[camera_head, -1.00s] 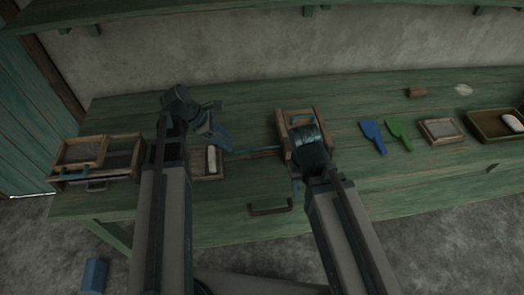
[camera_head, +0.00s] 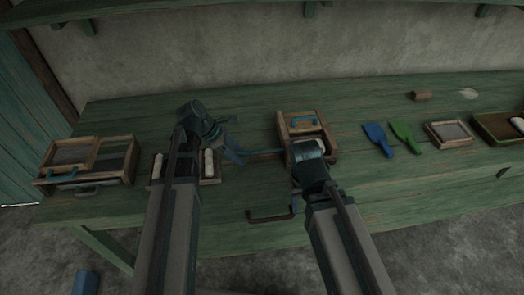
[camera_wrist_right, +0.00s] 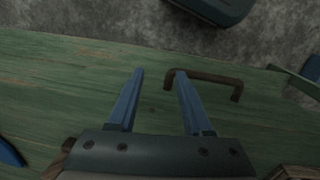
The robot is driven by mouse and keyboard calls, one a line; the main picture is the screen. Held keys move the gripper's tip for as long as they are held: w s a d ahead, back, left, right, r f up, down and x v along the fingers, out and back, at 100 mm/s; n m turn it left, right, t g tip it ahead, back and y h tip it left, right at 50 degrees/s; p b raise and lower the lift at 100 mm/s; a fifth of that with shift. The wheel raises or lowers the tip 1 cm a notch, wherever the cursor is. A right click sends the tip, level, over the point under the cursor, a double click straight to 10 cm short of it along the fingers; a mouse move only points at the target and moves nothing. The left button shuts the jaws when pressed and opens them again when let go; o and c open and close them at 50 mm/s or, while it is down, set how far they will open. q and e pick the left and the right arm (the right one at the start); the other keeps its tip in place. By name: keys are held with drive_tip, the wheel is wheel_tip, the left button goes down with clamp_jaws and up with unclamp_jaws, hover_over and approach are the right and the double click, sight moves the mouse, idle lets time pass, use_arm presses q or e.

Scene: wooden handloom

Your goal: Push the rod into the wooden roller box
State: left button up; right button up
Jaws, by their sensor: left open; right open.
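My left gripper (camera_head: 240,155) is open at the rod's left end; contact is unclear. My right gripper (camera_head: 296,204) is open and points down past the box's front. In the right wrist view its open, empty fingers (camera_wrist_right: 160,73) are above the table's front part.
A brown drawer handle (camera_head: 270,217) is close to my right gripper. A tray with white rolls (camera_head: 209,164) is beside my left arm; wooden boxes (camera_head: 118,156) stand farther left. Blue (camera_head: 377,137) and green (camera_head: 404,136) paddles lie right of the roller box.

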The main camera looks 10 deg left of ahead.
sight(272, 150)
use_arm(q)
clamp_jaws()
drive_tip(key=w+d, duration=0.1)
drive_tip(key=d, duration=0.2)
drive_tip(key=w+d, duration=0.1)
drive_tip(key=d, duration=0.3)
drive_tip(key=w+d, duration=0.1)
drive_tip(key=d, duration=0.3)
drive_tip(key=shift+w, duration=0.1)
drive_tip(key=shift+o, duration=0.3)
unclamp_jaws()
drive_tip(key=shift+a, duration=0.1)
drive_tip(key=p+v, duration=0.6)
drive_tip(key=v, duration=0.1)
drive_tip(key=shift+r, duration=0.15)
